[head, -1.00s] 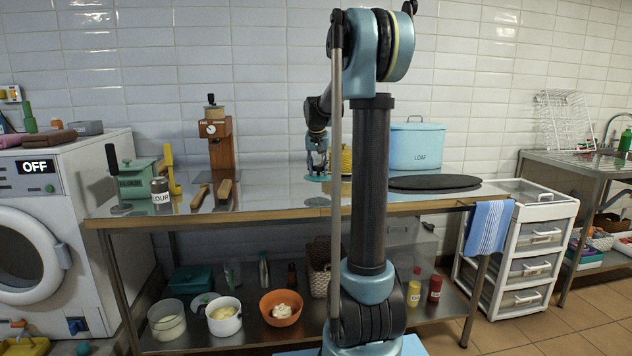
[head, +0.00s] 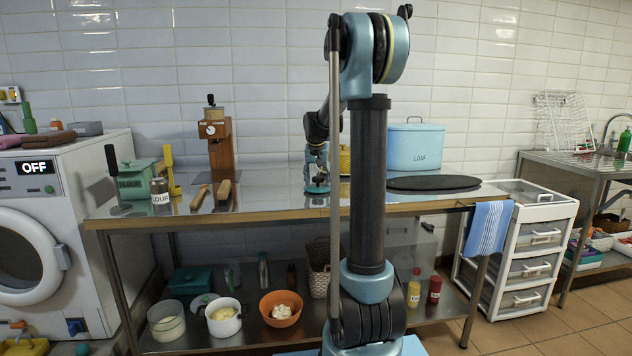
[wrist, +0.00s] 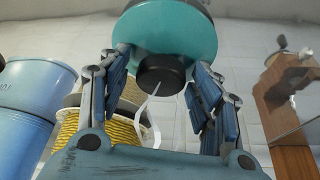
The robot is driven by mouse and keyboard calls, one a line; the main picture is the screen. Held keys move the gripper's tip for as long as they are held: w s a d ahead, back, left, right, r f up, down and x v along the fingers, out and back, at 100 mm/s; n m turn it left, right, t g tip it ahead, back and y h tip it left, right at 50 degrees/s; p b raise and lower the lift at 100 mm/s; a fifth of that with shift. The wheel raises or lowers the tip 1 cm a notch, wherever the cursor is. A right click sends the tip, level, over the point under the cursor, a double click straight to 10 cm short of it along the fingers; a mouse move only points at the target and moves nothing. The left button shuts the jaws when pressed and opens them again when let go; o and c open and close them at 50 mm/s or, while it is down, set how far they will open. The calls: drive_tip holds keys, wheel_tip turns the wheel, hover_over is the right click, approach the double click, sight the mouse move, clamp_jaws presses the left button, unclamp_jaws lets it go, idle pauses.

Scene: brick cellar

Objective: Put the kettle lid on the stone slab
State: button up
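The kettle lid (wrist: 178,38) is a round teal disc with a black knob, at the top of the wrist view between my fingertips. In the head view the lid (head: 317,189) shows under my gripper (head: 317,180), low over the middle of the steel table. I cannot tell whether the lid touches the tabletop. The stone slab (head: 434,183) looks like the dark, flat oval on the table, right of my arm. Its top is bare.
A blue LOAF bin (head: 415,150) stands behind the slab. A yellow woven thing (head: 345,160) is close behind my gripper. My arm column hides part of the table.

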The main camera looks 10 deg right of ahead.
drive_tip(key=v, duration=1.2)
drive_tip(key=shift+s, duration=0.15)
